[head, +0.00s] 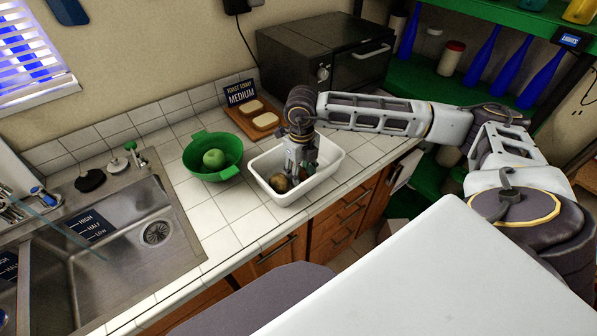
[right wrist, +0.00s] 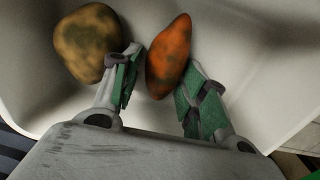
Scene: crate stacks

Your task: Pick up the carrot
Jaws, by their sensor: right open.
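An orange carrot (right wrist: 169,57) with dark blotches lies in a white bin (head: 262,190); the bin's pale inside fills much of the right wrist view (right wrist: 245,70). My right gripper (head: 299,172) points down into the bin. In the right wrist view, its green-padded fingers (right wrist: 162,68) are open, one on each side of the carrot. I cannot tell whether either finger touches it. In the head view the carrot is not clearly visible, hidden around the gripper. My left gripper is not in view.
A brown potato (right wrist: 87,42) lies in the bin beside the left finger, also seen in the head view (head: 280,184). A green colander (head: 196,172) holding a green apple (head: 214,158) stands left of the bin. A dark oven (head: 325,60) and a toast board (head: 262,122) stand behind.

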